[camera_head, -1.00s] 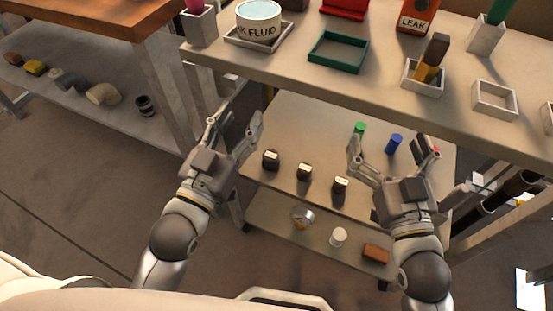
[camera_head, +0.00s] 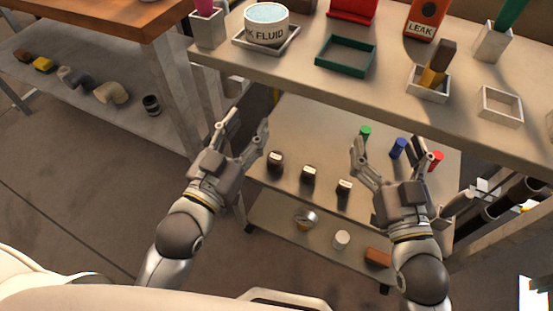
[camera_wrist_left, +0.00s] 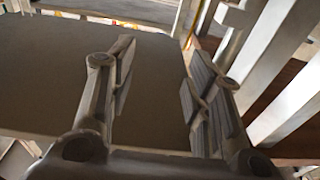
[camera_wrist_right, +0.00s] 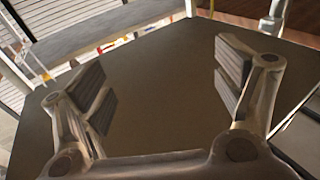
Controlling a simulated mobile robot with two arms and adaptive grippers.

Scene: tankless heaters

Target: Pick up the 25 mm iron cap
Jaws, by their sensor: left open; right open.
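No part in view can be read as the 25 mm iron cap by its size. A short dark ring-like fitting (camera_head: 151,105) stands on the lower shelf of the left bench, at the right end of a row of pipe fittings; I cannot tell whether it is the cap. My left gripper (camera_head: 246,125) is open and empty in front of the gap between the benches, to the right of that fitting. My right gripper (camera_head: 388,148) is open and empty over the right bench's middle shelf. Both wrist views show spread fingers with nothing between them.
The left shelf (camera_head: 95,120) also holds a tan elbow (camera_head: 112,93) and a grey elbow (camera_head: 83,82). The right bench (camera_head: 390,80) carries a fluid tub (camera_head: 266,35) and a green tray (camera_head: 345,55). Black-bodied blocks (camera_head: 310,177) and coloured cylinders (camera_head: 398,148) stand below.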

